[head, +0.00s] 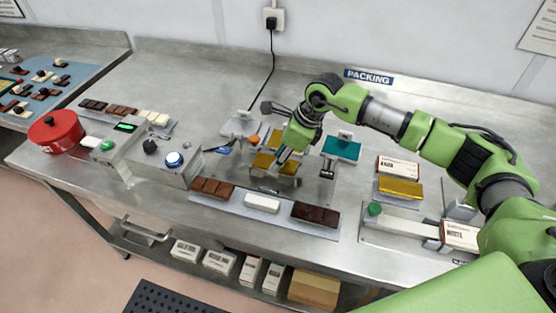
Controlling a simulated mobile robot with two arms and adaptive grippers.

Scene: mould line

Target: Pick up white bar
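A white bar (262,202) lies on a flat metal tray (285,222) near the front edge of the steel counter. It sits between a milk-brown bar (212,188) on its left and a dark brown bar (315,213) on its right. My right gripper (284,157) points down over a metal fixture with gold pieces (274,166), behind the white bar and apart from it. Its fingertips are small and partly merge with the fixture, so I cannot tell whether they are open or shut. My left gripper is not in view.
A control box with a blue-lit button (174,160) stands left of the fixture. A red pot (56,131) is at the far left.

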